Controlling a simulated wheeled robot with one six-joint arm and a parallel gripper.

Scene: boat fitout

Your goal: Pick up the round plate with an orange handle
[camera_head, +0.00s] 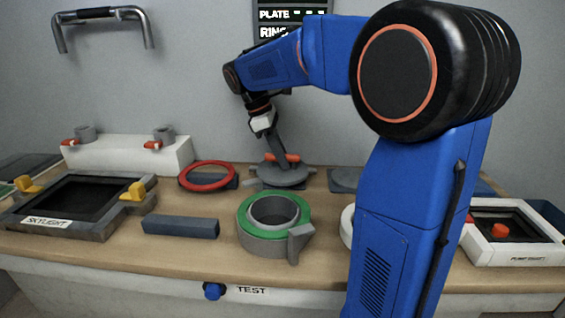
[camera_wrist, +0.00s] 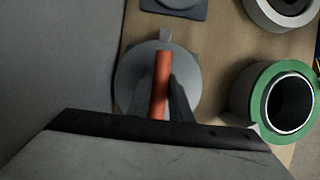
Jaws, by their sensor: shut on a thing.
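The round grey plate (camera_head: 268,178) with an orange handle (camera_head: 291,158) is at the back of the bench, right of the red ring. In the wrist view the plate (camera_wrist: 131,78) is below my gripper, and its orange handle (camera_wrist: 162,82) stands between the two fingers. My gripper (camera_head: 279,157) reaches down from above and is shut on the orange handle. It also shows in the wrist view (camera_wrist: 160,100). I cannot tell whether the plate rests on the bench or is slightly raised. My gripper hides part of the plate.
A red ring (camera_head: 182,184) lies left of the plate. A grey housing with a green ring (camera_head: 246,228) stands in front. A blue-grey block (camera_head: 180,227), the skylight frame (camera_head: 92,231) and a white box with a red knob (camera_head: 545,252) are also on the bench (camera_head: 330,268).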

